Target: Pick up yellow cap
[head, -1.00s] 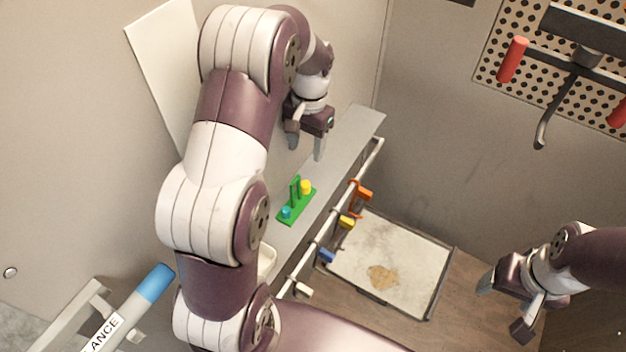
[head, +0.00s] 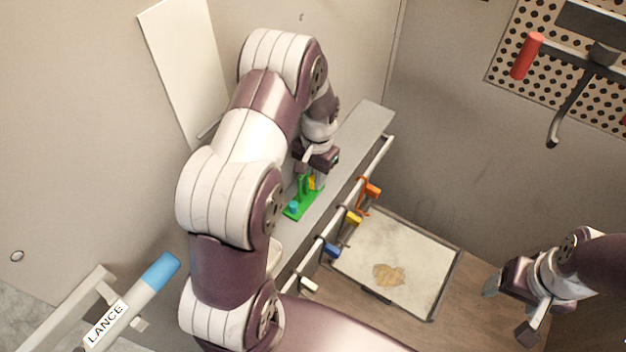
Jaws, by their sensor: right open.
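The yellow cap (head: 311,184) sits at the far end of a green stand (head: 303,206) on the grey ledge, and is partly hidden by my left gripper. A blue cap (head: 294,206) is at the stand's near end, with a green upright between. My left gripper (head: 311,177) points down at the yellow cap, with its fingers beside it. I cannot tell whether they touch it or have closed on it. My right gripper (head: 508,311) is open and empty at the lower right, well away from the ledge.
A rail (head: 345,202) with orange, yellow, blue and white clips runs along the ledge's front. A blue-ended lance (head: 160,270) is at lower left. A pegboard with red-handled tools (head: 527,56) is at upper right.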

